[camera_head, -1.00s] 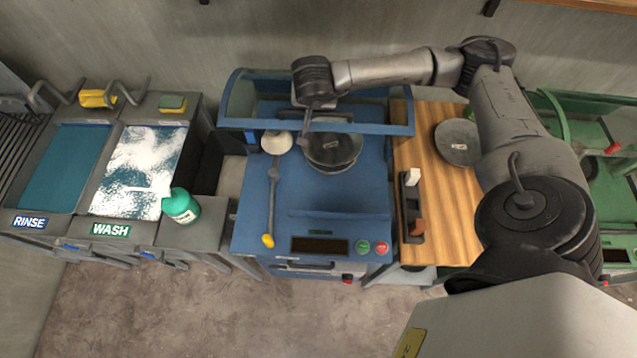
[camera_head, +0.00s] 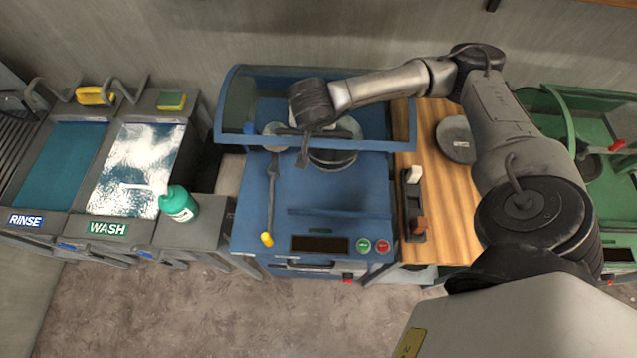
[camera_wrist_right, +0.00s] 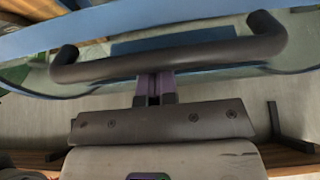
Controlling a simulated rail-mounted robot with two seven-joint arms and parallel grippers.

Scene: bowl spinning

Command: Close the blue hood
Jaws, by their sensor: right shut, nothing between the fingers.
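The blue hood (camera_head: 375,145) is a clear curved cover with a blue frame, partly lowered over the back of the blue machine (camera_head: 335,225). Its blue frame shows along the top of the right wrist view (camera_wrist_right: 215,13), with a dark bar handle (camera_wrist_right: 170,63) in front. My right gripper (camera_head: 303,160) is at the hood's front edge. In the right wrist view its purple fingers (camera_wrist_right: 157,86) are shut and empty, with tips close against the handle; contact is hard to tell. My left gripper is not in view.
A dark round pan (camera_head: 333,162) sits under the hood. A yellow-tipped utensil (camera_head: 270,205) lies at left on the machine. A wooden counter (camera_head: 455,215) stands to the right, with a dark plate (camera_head: 458,139). A green bottle (camera_head: 178,205) stands left.

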